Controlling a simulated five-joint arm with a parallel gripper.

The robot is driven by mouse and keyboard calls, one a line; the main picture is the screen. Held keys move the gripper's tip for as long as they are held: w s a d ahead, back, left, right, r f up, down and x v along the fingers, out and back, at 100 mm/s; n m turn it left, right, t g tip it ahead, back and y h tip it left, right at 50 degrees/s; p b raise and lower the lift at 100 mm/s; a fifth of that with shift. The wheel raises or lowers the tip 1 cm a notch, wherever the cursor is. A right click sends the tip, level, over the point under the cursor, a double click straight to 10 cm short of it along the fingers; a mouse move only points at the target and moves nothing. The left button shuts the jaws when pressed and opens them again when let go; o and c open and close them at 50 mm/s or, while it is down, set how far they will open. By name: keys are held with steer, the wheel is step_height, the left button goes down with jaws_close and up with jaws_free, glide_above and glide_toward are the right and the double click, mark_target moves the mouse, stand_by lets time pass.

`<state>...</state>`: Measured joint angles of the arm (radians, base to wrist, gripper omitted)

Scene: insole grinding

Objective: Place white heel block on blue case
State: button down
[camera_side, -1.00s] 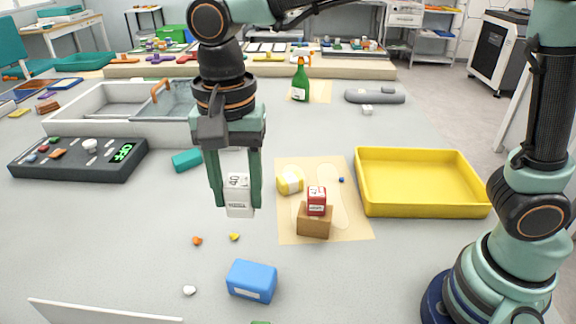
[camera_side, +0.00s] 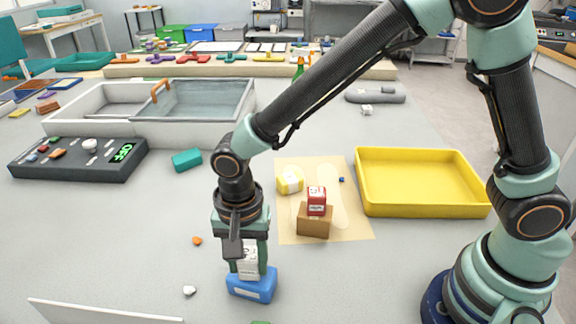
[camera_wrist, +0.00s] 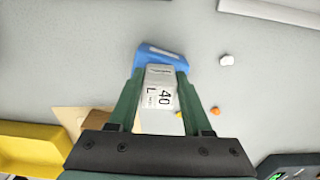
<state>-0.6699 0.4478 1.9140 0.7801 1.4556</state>
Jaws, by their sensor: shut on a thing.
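My gripper (camera_side: 250,272) is shut on the white heel block (camera_side: 248,262), which has dark print on its face. In the wrist view the white heel block (camera_wrist: 159,95) sits between the two green fingers and shows "40" and "L". The blue case (camera_side: 252,287) lies on the grey table at the front, and the block is directly over it in the side view. The blue case also shows in the wrist view (camera_wrist: 160,54), beyond the block's end. The block's lower edge meets the case in the picture; I cannot tell whether they touch.
A red block (camera_side: 316,201) sits on a brown block (camera_side: 314,221) on a tan sheet, with a yellow piece (camera_side: 290,180) nearby. A yellow tray (camera_side: 420,208) is at right. A white scrap (camera_side: 189,290) and orange bit (camera_side: 197,241) lie left of the case.

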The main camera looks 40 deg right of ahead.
mark_target(248, 259)
steer(key=shift+f, duration=0.15)
steer(key=shift+c, duration=1.7)
jaws_free()
step_height(248, 259, up, 12)
steer(key=s+d+r+n+t, duration=0.1)
steer(key=d+r+n+t, duration=0.1)
steer(key=d, duration=0.6)
steer(key=s+d+r+n+t, duration=0.1)
steer(key=d+n, duration=0.3)
steer(key=d, duration=0.4)
steer(key=s+d+r+n+t, duration=0.1)
steer(key=d+r+n+t, duration=0.1)
steer(key=d, duration=0.7)
steer(key=shift+r+n+t, duration=0.3)
steer(key=shift+r+n, duration=0.1)
steer(key=shift+n, duration=0.1)
